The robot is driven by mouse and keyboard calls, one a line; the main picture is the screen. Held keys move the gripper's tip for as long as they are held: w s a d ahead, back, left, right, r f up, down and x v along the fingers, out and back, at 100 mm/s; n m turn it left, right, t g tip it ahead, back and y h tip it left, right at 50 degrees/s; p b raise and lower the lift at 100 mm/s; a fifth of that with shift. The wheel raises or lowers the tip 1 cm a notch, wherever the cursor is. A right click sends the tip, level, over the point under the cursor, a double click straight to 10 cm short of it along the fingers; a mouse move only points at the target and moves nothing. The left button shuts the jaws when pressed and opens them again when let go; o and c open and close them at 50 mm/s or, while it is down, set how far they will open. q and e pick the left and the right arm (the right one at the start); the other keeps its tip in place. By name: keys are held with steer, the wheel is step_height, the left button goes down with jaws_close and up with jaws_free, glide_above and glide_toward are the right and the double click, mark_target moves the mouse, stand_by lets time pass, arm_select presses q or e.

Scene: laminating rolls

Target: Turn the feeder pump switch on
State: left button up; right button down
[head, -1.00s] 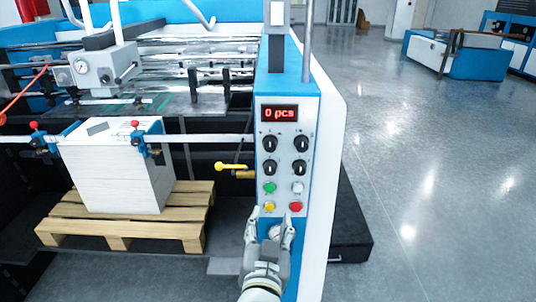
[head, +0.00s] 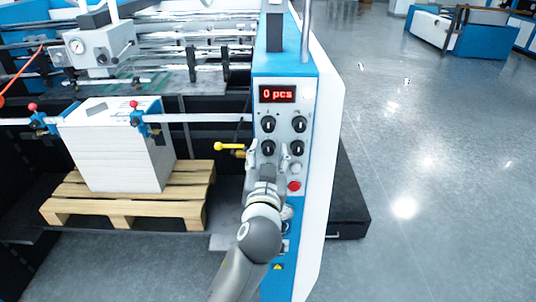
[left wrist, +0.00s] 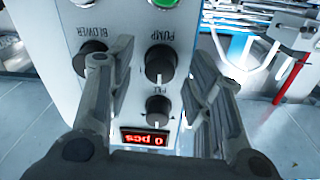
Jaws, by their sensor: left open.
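The feeder control panel (head: 310,100) has a red display reading "0 pcs" (head: 277,94) above two rows of black knobs. The pump switch is the lower-left knob (head: 268,148). In the left wrist view, which is upside down, the knob labelled PUMP (left wrist: 160,63) has its white mark pointing toward the display. My left gripper (head: 267,160) is open in front of the panel, fingers pointing at the lower knobs. In the wrist view, its fingers (left wrist: 161,60) stand on either side of the pump knob, apart from it. My right gripper is out of view.
The BLOWER knob (left wrist: 92,53) is close to one finger. A red button (head: 293,187) lies below the knobs, and a yellow-handled lever (head: 229,147) sticks out left of the panel. A paper stack (head: 125,150) stands on a pallet (head: 140,209). The floor at right is open.

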arm_select(q)
steer(key=shift+w, duration=0.25)
jaws_close()
